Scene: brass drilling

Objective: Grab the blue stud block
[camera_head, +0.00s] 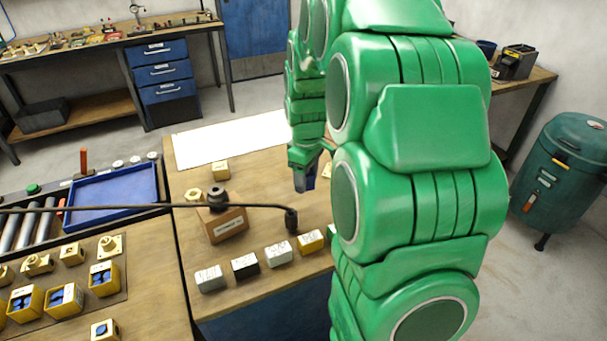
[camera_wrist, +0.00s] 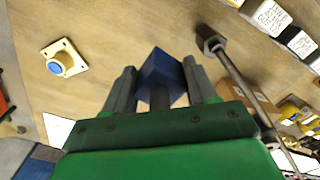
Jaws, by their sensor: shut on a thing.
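The blue stud block (camera_wrist: 160,72) is a dark blue block with a grey stud under it, held between the two grey fingers of my gripper (camera_wrist: 160,88) in the wrist view. My gripper is shut on it. In the head view my gripper (camera_head: 305,178) points down over the wooden table, with a bit of the blue block (camera_head: 310,182) showing at its tips. My green arm hides part of the table to the right. I cannot tell whether the block touches the table.
A lamp-like black rod (camera_head: 291,218) reaches across the table. Several labelled blocks (camera_head: 245,265) line the front edge. A blue tray (camera_head: 115,190) lies left.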

